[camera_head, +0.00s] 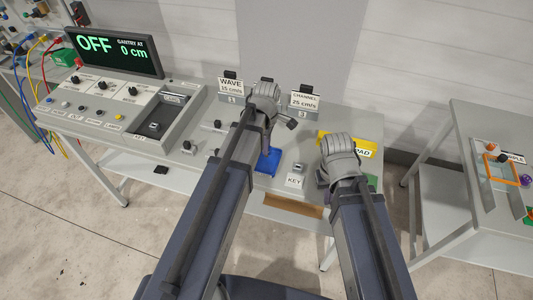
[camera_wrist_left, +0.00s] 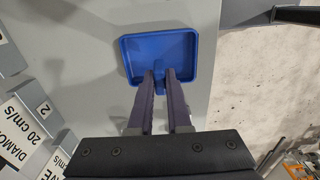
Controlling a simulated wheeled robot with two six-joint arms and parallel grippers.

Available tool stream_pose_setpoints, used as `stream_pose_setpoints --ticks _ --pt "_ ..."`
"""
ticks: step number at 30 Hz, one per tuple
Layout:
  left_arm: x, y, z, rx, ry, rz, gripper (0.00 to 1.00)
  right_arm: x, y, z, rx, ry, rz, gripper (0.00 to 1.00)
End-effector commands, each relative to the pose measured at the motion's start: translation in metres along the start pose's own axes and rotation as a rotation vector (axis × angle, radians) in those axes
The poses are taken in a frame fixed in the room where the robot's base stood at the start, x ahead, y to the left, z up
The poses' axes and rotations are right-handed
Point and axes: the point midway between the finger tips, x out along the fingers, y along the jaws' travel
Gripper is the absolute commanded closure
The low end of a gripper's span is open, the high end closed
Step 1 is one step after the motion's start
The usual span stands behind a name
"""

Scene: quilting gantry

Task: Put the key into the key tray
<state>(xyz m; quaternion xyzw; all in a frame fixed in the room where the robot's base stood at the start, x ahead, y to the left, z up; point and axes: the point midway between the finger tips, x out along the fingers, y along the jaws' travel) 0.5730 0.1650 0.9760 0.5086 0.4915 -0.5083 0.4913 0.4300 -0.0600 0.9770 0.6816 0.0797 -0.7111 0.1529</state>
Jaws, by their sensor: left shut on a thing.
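The key tray (camera_wrist_left: 185,45) is a shallow blue tray in the left wrist view; in the head view the tray (camera_head: 268,163) lies on the grey bench. My left gripper (camera_wrist_left: 160,76) has its fingertips over the tray's near part, shut on a small dark blue thing (camera_wrist_left: 159,88), which I take for the key; little of it shows. In the head view my left gripper (camera_head: 267,146) points down at the tray. Whether the key touches the tray floor I cannot tell.
A white block marked KEY (camera_head: 294,181) stands right of the tray. WAVE (camera_head: 231,88) and CHANNEL (camera_head: 305,101) signs stand behind. A control console (camera_head: 110,105) with an OFF display (camera_head: 115,50) is at left. A yellow pad sign (camera_head: 368,148) is near my right gripper.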

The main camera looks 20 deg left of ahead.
Motion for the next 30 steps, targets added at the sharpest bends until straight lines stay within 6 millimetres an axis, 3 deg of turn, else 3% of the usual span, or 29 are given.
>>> stream_pose_setpoints --ticks 1,6,19,20,21,27,30 --pt "0.012 0.000 0.000 0.000 0.000 0.000 1.00 0.012 -0.001 -0.001 0.000 0.000 0.000 1.00" --pt "0.030 0.000 0.000 0.000 0.000 0.000 1.00 0.030 -0.003 -0.002 0.000 0.000 0.000 1.00" --pt "0.033 0.000 0.000 0.000 0.000 0.000 1.00 0.033 -0.003 -0.002 0.000 0.000 0.000 1.00" --pt "0.033 0.000 0.000 0.000 0.000 0.000 0.83 0.033 -0.003 -0.002 0.000 0.000 0.000 1.00" --pt "0.032 0.000 0.000 0.000 0.000 0.000 0.78 0.031 -0.003 -0.002 0.000 0.000 0.000 1.00" --pt "0.032 0.000 0.000 0.000 0.000 0.000 0.56 0.031 -0.003 -0.002 0.000 0.000 0.000 1.00" --pt "0.032 0.000 0.000 0.000 0.000 0.000 0.54 0.031 -0.003 -0.002 0.000 0.000 0.000 1.00"
